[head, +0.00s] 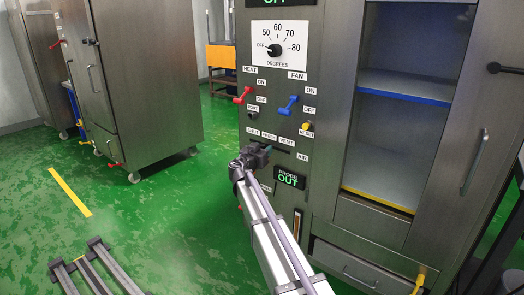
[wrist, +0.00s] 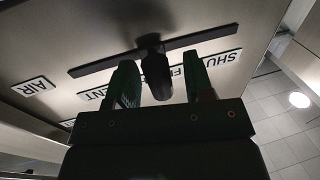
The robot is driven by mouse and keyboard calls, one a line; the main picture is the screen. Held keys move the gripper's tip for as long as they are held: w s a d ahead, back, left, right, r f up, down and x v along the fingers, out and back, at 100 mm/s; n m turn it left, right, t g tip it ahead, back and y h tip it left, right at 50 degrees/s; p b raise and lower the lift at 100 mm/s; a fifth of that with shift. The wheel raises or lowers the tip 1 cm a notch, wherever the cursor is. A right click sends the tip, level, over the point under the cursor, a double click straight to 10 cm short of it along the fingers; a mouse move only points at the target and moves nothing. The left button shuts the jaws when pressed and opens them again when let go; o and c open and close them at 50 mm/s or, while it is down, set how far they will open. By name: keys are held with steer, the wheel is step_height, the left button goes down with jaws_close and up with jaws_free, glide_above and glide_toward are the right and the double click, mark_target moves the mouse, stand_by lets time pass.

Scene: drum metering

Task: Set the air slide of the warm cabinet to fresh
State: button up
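The warm cabinet (head: 335,140) stands at the right in the head view. Its air slide has a dark slot bar (wrist: 205,39) on the panel, with labels SHUT (head: 253,130), FRESH (head: 269,135) and VENT (head: 287,141). In the wrist view the labels appear upside down. The black slide knob (wrist: 157,72) stands near the bar's middle, by the partly hidden middle label. My gripper (wrist: 160,61) is open, with one green finger on each side of the knob and a gap on the right. In the head view my gripper (head: 257,154) hides the knob.
Above the slide are a red heat switch (head: 243,95), a blue fan switch (head: 289,105), a yellow reset button (head: 306,126) and a dial (head: 274,50). A probe display (head: 290,179) reading OUT is just below.

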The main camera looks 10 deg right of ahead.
steer(key=v, duration=1.1)
steer(key=shift+d, duration=0.1)
